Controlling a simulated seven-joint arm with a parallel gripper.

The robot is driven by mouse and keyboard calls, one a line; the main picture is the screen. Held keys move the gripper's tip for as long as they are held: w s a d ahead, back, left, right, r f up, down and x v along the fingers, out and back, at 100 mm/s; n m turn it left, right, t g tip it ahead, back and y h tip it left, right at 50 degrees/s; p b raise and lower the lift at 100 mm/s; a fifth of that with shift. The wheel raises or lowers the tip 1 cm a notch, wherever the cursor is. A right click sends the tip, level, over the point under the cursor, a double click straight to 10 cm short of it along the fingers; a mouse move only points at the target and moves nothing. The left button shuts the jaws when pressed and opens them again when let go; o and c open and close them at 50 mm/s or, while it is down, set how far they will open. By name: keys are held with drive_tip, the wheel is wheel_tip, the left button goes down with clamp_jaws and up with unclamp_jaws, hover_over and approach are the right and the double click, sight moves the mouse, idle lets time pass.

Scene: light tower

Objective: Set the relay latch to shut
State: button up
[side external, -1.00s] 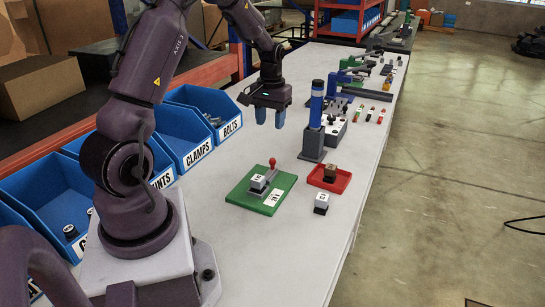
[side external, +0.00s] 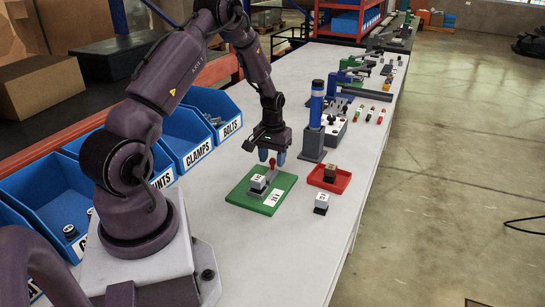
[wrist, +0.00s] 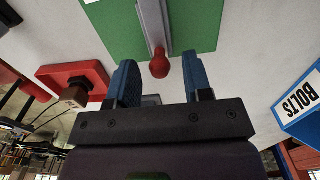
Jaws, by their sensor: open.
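A green board (side external: 240,197) lies flat on the bench with a white label, and a grey latch-like lever ending in a red knob (side external: 272,163) stands on it. A small pale block (side external: 258,183) sits on the board beside the lever. My gripper (side external: 272,157) is open and points down at the red knob. In the wrist view the red knob (wrist: 160,65) shows between and just beyond my two blue fingers (wrist: 160,80). Contact with the knob cannot be told.
A red tray (side external: 341,187) holding a brown block stands right of the board, with a grey-white block (side external: 321,204) in front. A blue post (side external: 317,103) on a grey base stands behind. Blue bins (side external: 190,140) line the left. Bench front is clear.

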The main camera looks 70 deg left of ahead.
sight(268, 174)
clamp_jaws()
drive_tip(key=shift+s+d, duration=0.9)
drive_tip(key=shift+d, duration=0.05)
unclamp_jaws()
drive_tip(key=shift+r, duration=0.15)
wheel_tip(268, 174, up, 13)
drive_tip(key=shift+f, duration=0.2)
